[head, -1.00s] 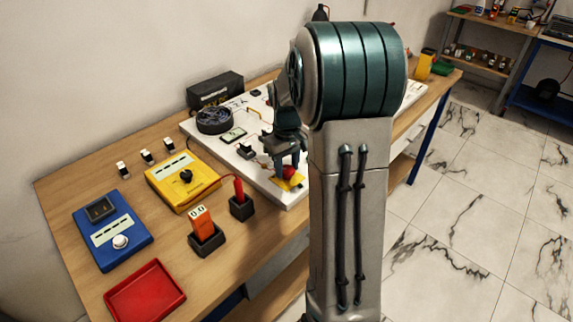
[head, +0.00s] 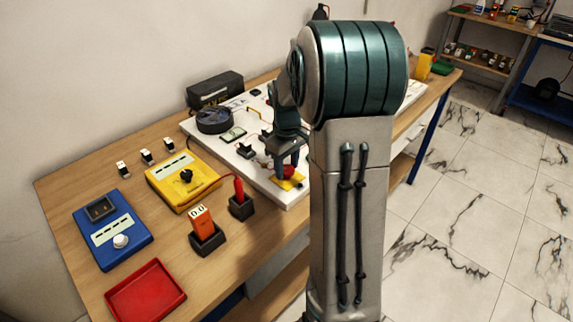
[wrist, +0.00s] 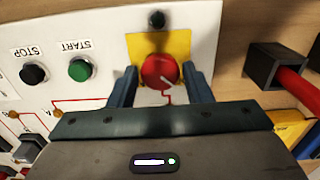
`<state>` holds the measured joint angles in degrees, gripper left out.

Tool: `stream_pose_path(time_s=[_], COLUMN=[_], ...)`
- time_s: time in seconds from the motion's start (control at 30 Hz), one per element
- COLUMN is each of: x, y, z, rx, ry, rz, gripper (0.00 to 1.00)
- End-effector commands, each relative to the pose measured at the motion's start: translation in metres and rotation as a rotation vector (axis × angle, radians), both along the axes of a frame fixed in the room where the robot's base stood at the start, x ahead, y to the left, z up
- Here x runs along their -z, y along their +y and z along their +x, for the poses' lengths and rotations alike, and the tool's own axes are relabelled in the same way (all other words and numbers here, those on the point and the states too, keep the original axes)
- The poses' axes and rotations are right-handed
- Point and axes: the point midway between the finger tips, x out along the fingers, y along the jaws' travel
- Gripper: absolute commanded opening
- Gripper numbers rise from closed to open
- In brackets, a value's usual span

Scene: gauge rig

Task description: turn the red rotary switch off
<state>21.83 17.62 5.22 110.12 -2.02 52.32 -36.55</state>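The red rotary switch (wrist: 160,71) is a round red knob on a yellow plate (wrist: 135,48), set in the white panel. A pale mark shows on its face. In the wrist view my gripper (wrist: 160,75) has one finger on each side of the knob, both close against its edges. It looks shut on the knob, with little or no gap. In the head view my gripper (head: 287,158) points down over the red switch (head: 288,171) at the white panel's front edge. The fingers partly hide the knob there.
Green START (wrist: 80,70) and black STOP (wrist: 33,73) buttons lie beside the switch. A dark holder with a red probe (head: 239,193) stands close by. A yellow meter (head: 183,180), a blue unit (head: 113,229) and a red tray (head: 146,292) occupy the bench.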

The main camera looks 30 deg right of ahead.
Motion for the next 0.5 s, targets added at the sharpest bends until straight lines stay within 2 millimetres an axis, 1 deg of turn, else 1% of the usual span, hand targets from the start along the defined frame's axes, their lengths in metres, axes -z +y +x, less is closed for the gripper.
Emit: stream_pose_path(time_s=[0.33, 0.43, 0.5], x=[-0.001, -0.008, -0.018], y=[0.0, 0.0, 0.0], z=[0.0, 0.0, 0.0], rx=[0.001, 0.002, 0.002], ry=[0.0, -0.002, -0.003], rz=[0.0, 0.0, -0.001], gripper=[0.59, 0.59, 0.59])
